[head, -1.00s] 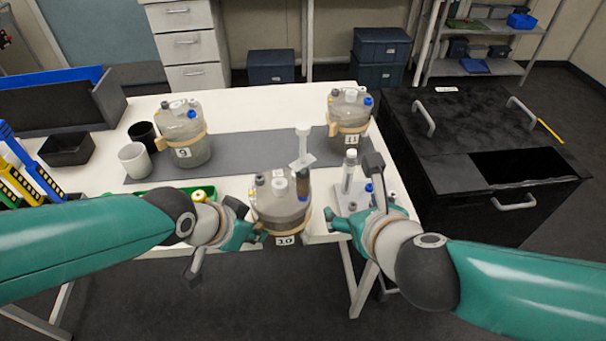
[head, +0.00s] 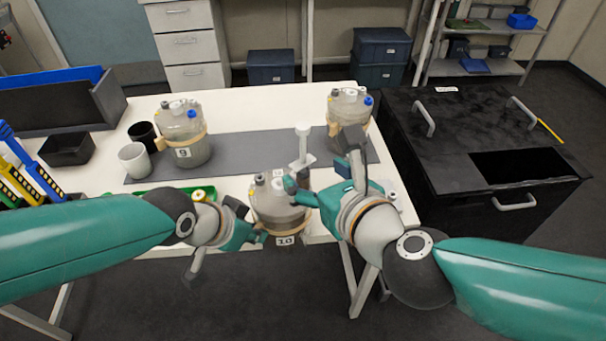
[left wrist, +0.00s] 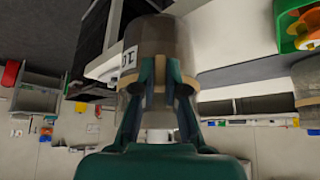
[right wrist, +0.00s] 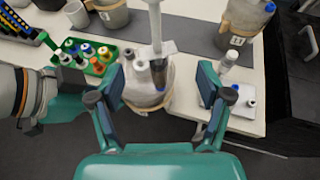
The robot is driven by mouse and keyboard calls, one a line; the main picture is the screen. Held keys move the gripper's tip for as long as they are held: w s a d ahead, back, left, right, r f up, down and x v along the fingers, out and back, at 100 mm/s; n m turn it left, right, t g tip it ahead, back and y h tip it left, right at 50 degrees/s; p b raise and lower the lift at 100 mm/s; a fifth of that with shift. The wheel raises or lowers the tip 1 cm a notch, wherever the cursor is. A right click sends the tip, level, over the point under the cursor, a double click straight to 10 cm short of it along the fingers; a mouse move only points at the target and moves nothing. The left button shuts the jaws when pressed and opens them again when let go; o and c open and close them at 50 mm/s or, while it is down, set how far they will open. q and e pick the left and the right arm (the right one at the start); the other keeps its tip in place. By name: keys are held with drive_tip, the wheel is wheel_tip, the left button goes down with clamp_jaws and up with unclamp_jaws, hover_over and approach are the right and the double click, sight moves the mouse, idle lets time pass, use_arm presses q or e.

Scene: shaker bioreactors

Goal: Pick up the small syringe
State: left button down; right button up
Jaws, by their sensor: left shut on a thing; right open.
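The syringe (head: 302,142) stands upright at bioreactor 10 (head: 275,207), its pale plunger and flange on top. In the right wrist view the syringe (right wrist: 156,40) shows a dark barrel among the lid's caps; its lower end is hidden. My left gripper (head: 254,235) is shut on bioreactor 10 at the table's front edge. In the left wrist view its fingers (left wrist: 165,75) clasp the vessel's side by the tan band. My right gripper (head: 318,178) is open close to the lid's right side. In the right wrist view its fingers (right wrist: 160,85) spread either side of the syringe and vessel, without touching the syringe.
Bioreactor 9 (head: 185,135) and bioreactor 11 (head: 347,108) stand on the grey mat (head: 240,160). A green tray (right wrist: 95,66) of coloured caps lies left of bioreactor 10. A small rack (right wrist: 240,107) with a capped tube stands right of it. A black cabinet (head: 450,130) stands right of the table.

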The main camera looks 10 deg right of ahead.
sight(304, 125)
drive_tip(key=shift+x, duration=2.7)
drive_tip(key=shift+f, duration=0.1)
drive_tip(key=shift+s, duration=0.1)
drive_tip(key=c, duration=1.2)
drive_tip(key=shift+r, duration=5.05)
